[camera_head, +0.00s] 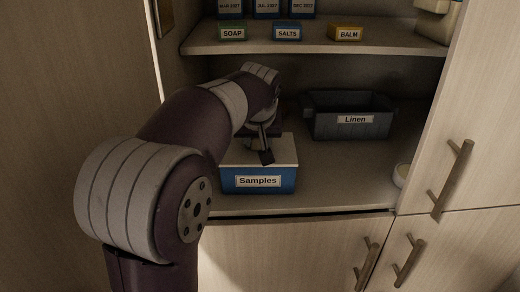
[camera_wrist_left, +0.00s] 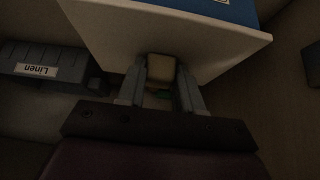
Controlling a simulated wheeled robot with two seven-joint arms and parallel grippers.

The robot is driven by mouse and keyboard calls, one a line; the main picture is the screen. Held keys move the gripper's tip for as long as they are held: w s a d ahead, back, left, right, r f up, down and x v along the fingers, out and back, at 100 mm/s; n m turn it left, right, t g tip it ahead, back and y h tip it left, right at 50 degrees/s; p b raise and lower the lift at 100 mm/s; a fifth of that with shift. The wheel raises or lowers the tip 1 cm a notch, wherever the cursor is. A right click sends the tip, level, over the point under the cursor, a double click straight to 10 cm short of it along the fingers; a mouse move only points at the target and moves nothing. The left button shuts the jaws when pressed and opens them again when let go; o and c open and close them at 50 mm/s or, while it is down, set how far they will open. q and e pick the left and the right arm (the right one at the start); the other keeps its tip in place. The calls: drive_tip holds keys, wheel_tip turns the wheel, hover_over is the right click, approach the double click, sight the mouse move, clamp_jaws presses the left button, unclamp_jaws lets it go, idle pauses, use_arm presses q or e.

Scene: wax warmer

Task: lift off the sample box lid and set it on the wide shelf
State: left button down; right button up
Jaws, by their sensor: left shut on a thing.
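The blue sample box (camera_head: 258,182), labelled "Samples", stands at the front left of the lower shelf (camera_head: 340,180). Its pale lid (camera_head: 284,149) lies on top, level, with no clear gap to the box. My left gripper (camera_head: 266,150) reaches down over the lid from behind. In the left wrist view, the two fingers (camera_wrist_left: 161,80) are closed on a small beige knob (camera_wrist_left: 162,68) on the lid (camera_wrist_left: 120,30). The blue box front shows at the top of that view (camera_wrist_left: 235,10). The arm hides the lid's back left. My right gripper is not in view.
A grey "Linen" bin (camera_head: 350,120) stands behind and right of the box. The upper shelf (camera_head: 315,45) carries soap, salts and balm boxes.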

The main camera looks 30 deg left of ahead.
use_arm(q)
drive_tip(key=shift+r+p, duration=0.4)
drive_tip(key=shift+r, duration=0.05)
idle(0.5)
drive_tip(key=shift+r+p, duration=0.9)
drive_tip(key=shift+r, duration=1.1)
drive_tip(key=shift+f, duration=0.1)
